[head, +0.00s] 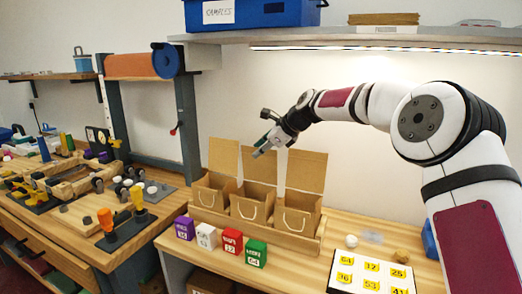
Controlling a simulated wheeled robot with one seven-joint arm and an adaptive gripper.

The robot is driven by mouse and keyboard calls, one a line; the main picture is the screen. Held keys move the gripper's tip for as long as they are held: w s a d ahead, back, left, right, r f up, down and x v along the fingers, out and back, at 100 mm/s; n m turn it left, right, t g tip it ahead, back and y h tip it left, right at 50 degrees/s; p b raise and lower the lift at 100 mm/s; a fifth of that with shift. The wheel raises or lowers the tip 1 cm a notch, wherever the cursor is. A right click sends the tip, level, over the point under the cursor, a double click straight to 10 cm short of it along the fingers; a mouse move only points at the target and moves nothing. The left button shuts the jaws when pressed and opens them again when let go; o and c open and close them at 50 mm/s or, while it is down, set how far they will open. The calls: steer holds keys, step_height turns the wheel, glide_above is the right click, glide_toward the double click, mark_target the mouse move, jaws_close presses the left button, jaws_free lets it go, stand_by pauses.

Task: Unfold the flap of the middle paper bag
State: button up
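The left bag (209,196) and right bag (296,218) also have raised flaps. My gripper (260,151) is at the top edge of the middle flap, pointing down and left. It covers part of that edge. Whether it touches the flap, and whether its fingers are open or shut, is too small to tell.
Purple, white, red and green numbered blocks (231,241) stand in front of the tray. A board with yellow number cards (370,275) lies at the right. A shelf (350,37) with a blue bin (260,13) hangs above. A cluttered workbench (85,220) stands left.

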steer(key=v, duration=1.2)
steer(key=s+d+r+n+h, duration=0.1)
steer(key=s+d+n+h, duration=0.2)
steer(key=s, duration=0.6)
steer(key=s+d+n+g+h+p, duration=0.1)
steer(key=s+d+n, duration=0.1)
steer(key=s+n, duration=0.5)
steer(key=s+d+r+n+h, duration=0.1)
steer(key=s+d+n+h, duration=0.15)
steer(key=s, duration=0.85)
steer(key=s+d+f+n, duration=0.2)
steer(key=s+d+f, duration=0.1)
steer(key=s, duration=0.4)
steer(key=s+d+f+n+p, duration=0.1)
steer(key=s+d+f+n, duration=0.1)
steer(key=s, duration=0.6)
steer(key=s+d+f+n+h, duration=0.1)
steer(key=s+d+f+n, duration=0.2)
steer(key=s, duration=0.5)
steer(key=shift+s+d+f+n+g, duration=0.15)
steer(key=shift+d+f+n+g, duration=0.25)
steer(key=shift+d, duration=0.45)
